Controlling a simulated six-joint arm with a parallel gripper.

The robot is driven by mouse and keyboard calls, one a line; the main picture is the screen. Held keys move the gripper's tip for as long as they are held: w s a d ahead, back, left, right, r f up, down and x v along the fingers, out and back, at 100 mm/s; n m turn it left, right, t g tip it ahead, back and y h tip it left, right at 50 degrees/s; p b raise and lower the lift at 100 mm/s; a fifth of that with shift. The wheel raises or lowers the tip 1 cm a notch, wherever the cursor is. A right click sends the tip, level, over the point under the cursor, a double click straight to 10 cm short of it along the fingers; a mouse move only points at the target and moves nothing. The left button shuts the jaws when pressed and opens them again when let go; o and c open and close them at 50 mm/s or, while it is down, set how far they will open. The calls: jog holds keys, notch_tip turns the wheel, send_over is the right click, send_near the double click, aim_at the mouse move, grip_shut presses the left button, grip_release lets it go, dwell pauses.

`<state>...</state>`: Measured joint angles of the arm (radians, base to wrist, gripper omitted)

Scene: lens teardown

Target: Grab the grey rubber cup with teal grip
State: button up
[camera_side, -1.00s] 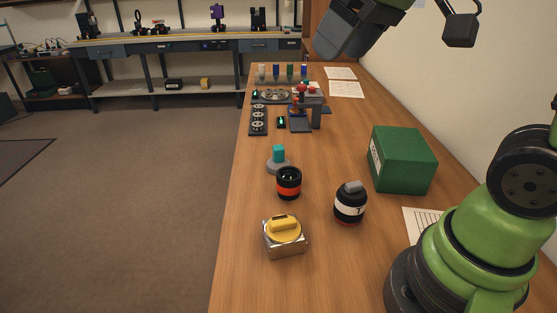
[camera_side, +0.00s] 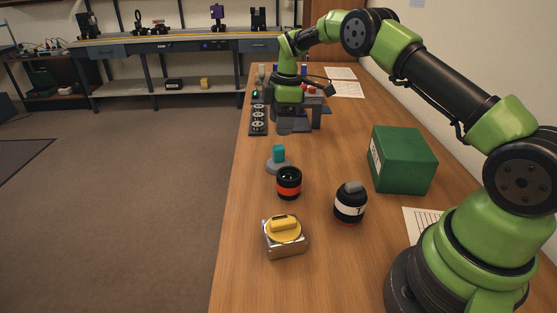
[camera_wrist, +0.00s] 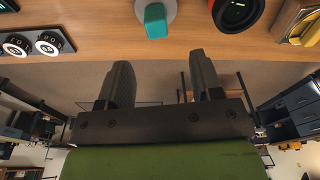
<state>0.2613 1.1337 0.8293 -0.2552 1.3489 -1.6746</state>
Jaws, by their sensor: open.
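The grey rubber cup with teal grip (camera_side: 278,154) stands on the wooden bench, near its left edge, with its teal block upright on a round grey base. In the wrist view the cup (camera_wrist: 156,21) shows at the top middle, its grey base cut by the frame edge. My gripper (camera_side: 290,126) is farther along the bench, beyond the cup and above the bench top. In the wrist view both fingers of my gripper (camera_wrist: 162,62) are spread and empty. The teal grip lies ahead of their tips, apart from them.
A black and orange lens ring (camera_side: 289,183) stands close in front of the cup. A black lens with a grey cap (camera_side: 350,204) and a yellow-topped metal block (camera_side: 285,238) are nearer. A green box (camera_side: 403,160) stands at right. A dial strip (camera_side: 258,120) lies beyond the cup.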

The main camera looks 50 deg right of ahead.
aim_at(279, 147)
jog(key=f, duration=0.4)
jog(key=shift+w+a+f, duration=0.1)
jog(key=shift+w+a, duration=0.05)
jog(key=shift+a, duration=0.05)
notch_tip(279, 147, down, 5)
jog(key=shift+w+d+f, duration=0.1)
jog(key=shift+w, duration=0.05)
jog(key=shift+c, duration=0.4)
